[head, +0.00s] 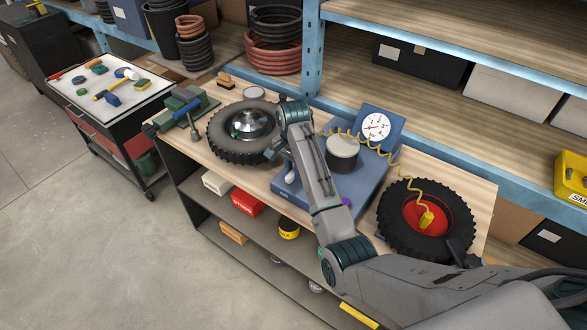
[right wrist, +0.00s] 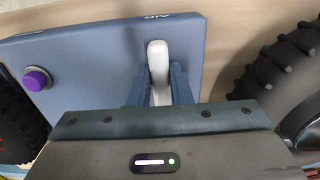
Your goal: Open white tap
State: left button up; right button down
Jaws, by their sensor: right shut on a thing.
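The white tap (right wrist: 158,62) is a narrow white lever on the blue box marked AIR (right wrist: 95,50). In the right wrist view its lever stands between the two dark fingers of my right gripper (right wrist: 160,88), which is shut on it. The lower end of the lever is hidden behind the gripper body. In the head view my right gripper (head: 288,162) reaches down to the left end of the blue box (head: 366,178), with a bit of the white tap (head: 290,177) showing below it. My left gripper is not in view.
A purple knob (right wrist: 36,79) is on the same box. A pressure gauge (head: 376,127) stands behind.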

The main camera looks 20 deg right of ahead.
jog(key=shift+n, duration=1.2)
jog(key=n, duration=0.4)
jog(key=shift+d+r+n, duration=0.1)
jog(key=shift+d+n, duration=0.05)
jog(key=shift+n, duration=0.15)
jog(key=n, duration=0.3)
jog(key=shift+d+n, duration=0.1)
jog(key=shift+n, duration=0.2)
jog(key=n, duration=0.3)
jog(key=shift+d+n, duration=0.1)
jog(key=shift+n, duration=0.2)
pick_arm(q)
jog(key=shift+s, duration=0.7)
pick_arm(e)
jog(key=shift+w+d+n, duration=0.1)
jog(key=shift+n, duration=1.7)
jog(key=c, duration=1.3)
grip_release()
